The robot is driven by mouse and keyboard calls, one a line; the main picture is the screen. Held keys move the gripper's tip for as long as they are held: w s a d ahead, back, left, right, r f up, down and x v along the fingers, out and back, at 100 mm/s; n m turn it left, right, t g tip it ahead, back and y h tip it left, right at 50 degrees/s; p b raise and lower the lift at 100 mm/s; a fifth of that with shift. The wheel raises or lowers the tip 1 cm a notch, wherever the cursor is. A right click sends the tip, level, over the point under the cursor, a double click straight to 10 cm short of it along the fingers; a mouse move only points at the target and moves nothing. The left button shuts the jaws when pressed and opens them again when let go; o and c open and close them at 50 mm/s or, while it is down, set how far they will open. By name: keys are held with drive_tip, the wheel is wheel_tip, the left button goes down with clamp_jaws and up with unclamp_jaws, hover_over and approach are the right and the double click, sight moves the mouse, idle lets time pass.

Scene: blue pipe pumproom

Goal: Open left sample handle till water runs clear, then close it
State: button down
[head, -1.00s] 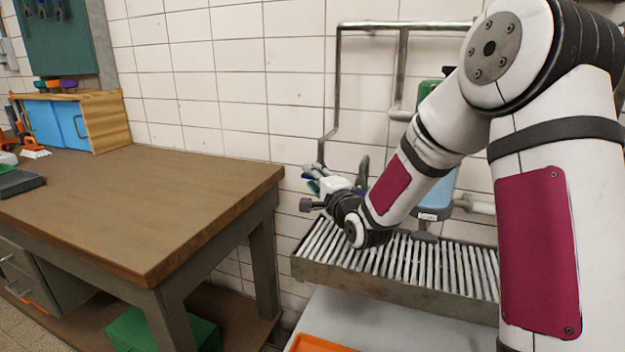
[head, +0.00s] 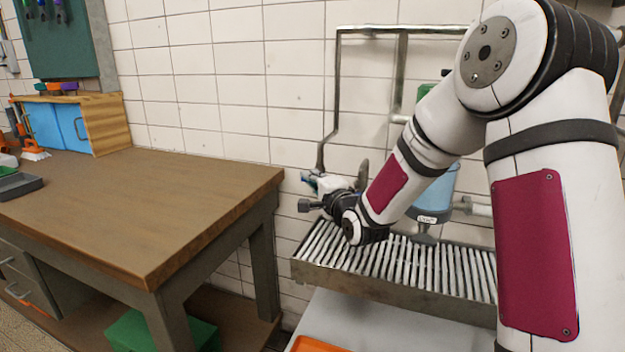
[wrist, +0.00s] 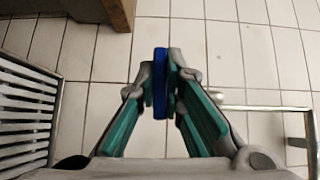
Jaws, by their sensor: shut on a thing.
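The left sample handle is a narrow blue lever (wrist: 161,80). In the wrist view it stands between the fingertips of my gripper (wrist: 160,88), with a finger pressed on each side. My gripper is shut on it. In the head view my gripper (head: 318,184) is by the tiled wall, above the left end of the slatted drain tray (head: 390,285). There my own wrist mostly hides the handle. The sample outlet and any water stream are not visible, so I cannot tell the water's colour.
A wooden workbench (head: 150,205) stands to the left, its right corner near my gripper. Metal pipework (head: 337,95) runs along the wall. A labelled light-blue vessel (head: 437,195) is partly behind my arm. An orange tray (head: 318,345) lies below the drain tray.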

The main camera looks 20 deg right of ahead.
drive_tip(key=shift+r+n+g+h+p, duration=0.2)
drive_tip(key=shift+n+g+h+p, duration=0.1)
drive_tip(key=shift+n+g+p, duration=0.8)
drive_tip(key=n+g+h+p, duration=0.2)
drive_tip(key=g+p, duration=0.1)
drive_tip(key=shift+a+f, duration=0.1)
drive_tip(key=shift+a, duration=0.05)
drive_tip(key=n+g+h+p, duration=0.1)
drive_tip(key=p, duration=0.3)
drive_tip(key=shift+s+a+n, duration=0.1)
drive_tip(key=shift+n, duration=0.2)
drive_tip(key=n+g+h+p, duration=0.1)
drive_tip(key=g+h+p, duration=0.1)
drive_tip(key=p, duration=0.3)
drive_tip(key=shift+n+g+h+p, duration=0.6)
drive_tip(key=shift+n+h+p, duration=0.1)
drive_tip(key=shift+p, duration=0.3)
drive_tip(key=shift+f+n+g+h, duration=0.1)
drive_tip(key=shift+n+g+h, duration=0.2)
drive_tip(key=shift+g+h, duration=0.15)
drive_tip(key=shift+d+h, duration=0.2)
drive_tip(key=shift+h, duration=0.05)
drive_tip(key=c, duration=1.7)
unclamp_jaws()
